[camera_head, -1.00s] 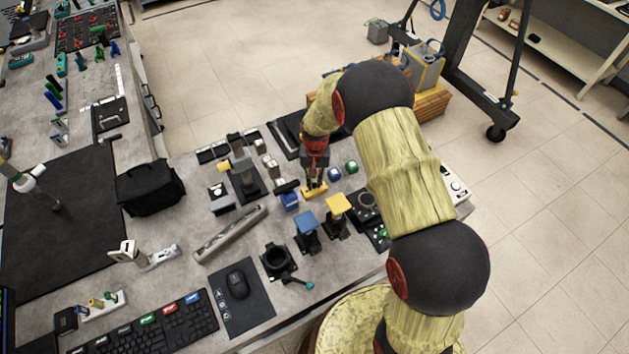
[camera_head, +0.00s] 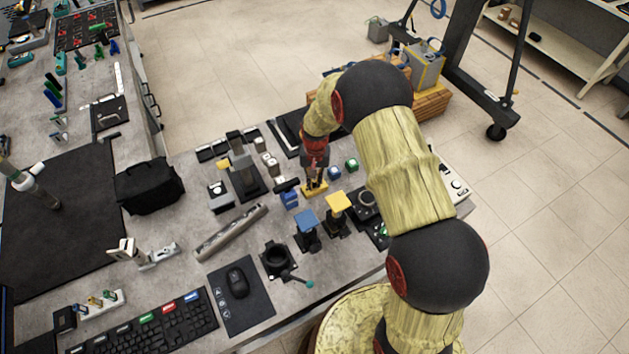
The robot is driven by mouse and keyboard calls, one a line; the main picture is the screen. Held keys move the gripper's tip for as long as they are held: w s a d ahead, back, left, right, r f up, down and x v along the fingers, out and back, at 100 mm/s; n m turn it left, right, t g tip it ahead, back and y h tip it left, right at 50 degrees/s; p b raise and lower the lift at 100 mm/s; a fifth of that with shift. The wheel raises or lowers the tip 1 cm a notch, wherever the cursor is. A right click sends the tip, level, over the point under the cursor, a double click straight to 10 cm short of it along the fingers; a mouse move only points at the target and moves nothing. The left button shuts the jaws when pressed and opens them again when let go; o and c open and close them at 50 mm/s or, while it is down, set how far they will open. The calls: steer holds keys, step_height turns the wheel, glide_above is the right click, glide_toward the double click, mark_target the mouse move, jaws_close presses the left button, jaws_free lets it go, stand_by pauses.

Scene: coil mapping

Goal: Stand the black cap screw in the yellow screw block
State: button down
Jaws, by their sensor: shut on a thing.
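The yellow screw block (camera_head: 315,190) lies on the grey bench, right of the small blue block. My gripper (camera_head: 315,182) points down over the yellow block, its fingertips right at the block's top. The gripper is shut on a small dark thing, taken as the black cap screw, which is mostly hidden between the fingers. At this size I cannot tell whether the screw's tip is in a hole or just above the block.
A blue block (camera_head: 289,199) is close left. Blue-topped (camera_head: 306,218) and yellow-topped (camera_head: 338,203) stands rise in front. Small blue (camera_head: 334,173) and green (camera_head: 352,164) pieces sit to the right. A grey rail (camera_head: 231,232) lies further left.

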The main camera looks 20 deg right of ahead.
steer(key=c, duration=1.8)
jaws_free()
steer(key=shift+c, duration=0.2)
steer(key=shift+o, duration=0.4)
step_height(320, 180, up, 12)
steer(key=shift+s, duration=0.1)
